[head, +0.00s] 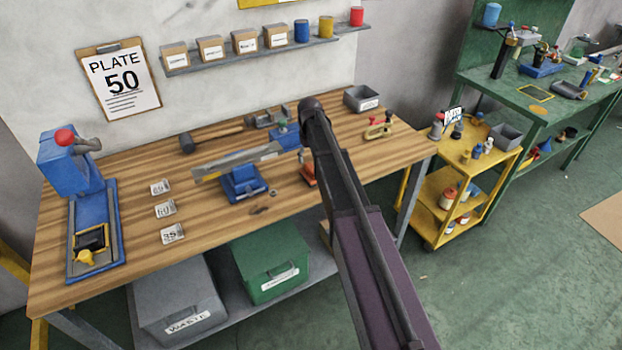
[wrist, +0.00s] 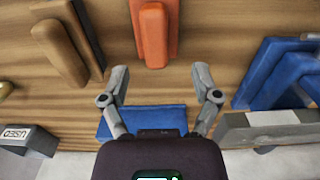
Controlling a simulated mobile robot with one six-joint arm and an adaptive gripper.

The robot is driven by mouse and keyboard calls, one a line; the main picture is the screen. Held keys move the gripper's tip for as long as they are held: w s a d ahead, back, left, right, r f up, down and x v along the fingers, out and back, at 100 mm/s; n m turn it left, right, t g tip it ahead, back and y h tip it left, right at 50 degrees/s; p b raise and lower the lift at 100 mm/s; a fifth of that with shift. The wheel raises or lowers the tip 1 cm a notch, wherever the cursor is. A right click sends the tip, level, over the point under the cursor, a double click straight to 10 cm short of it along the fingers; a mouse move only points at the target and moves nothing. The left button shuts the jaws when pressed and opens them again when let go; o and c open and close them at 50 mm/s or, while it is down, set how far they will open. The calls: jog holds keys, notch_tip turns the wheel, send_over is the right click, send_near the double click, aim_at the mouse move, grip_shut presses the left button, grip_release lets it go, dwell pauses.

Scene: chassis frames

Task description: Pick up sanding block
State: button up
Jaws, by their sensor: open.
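My gripper (wrist: 160,76) shows in the wrist view, open and empty, its two grey fingers spread above the wooden bench. An orange block with a raised orange grip (wrist: 153,35) lies just beyond the fingertips, at the top middle. Either could be the sanding block; I cannot tell which for sure. In the head view, part of the orange block (head: 307,174) shows beside my arm.
A blue vise (head: 242,184) holding a long metal piece stands left of the orange block. Another blue tool (wrist: 152,119) lies below the fingers in the wrist view.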

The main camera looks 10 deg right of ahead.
aim_at(312, 167)
jog(key=shift+f, duration=0.15)
dwell(0.3)
jog(key=f+b, duration=0.2)
jog(key=b, duration=0.1)
jog(key=shift+s+d+f, duration=0.1)
jog(key=shift+d+f, duration=0.2)
jog(key=shift+f, duration=0.1)
jog(key=shift+f+b, duration=1.1)
grip_shut()
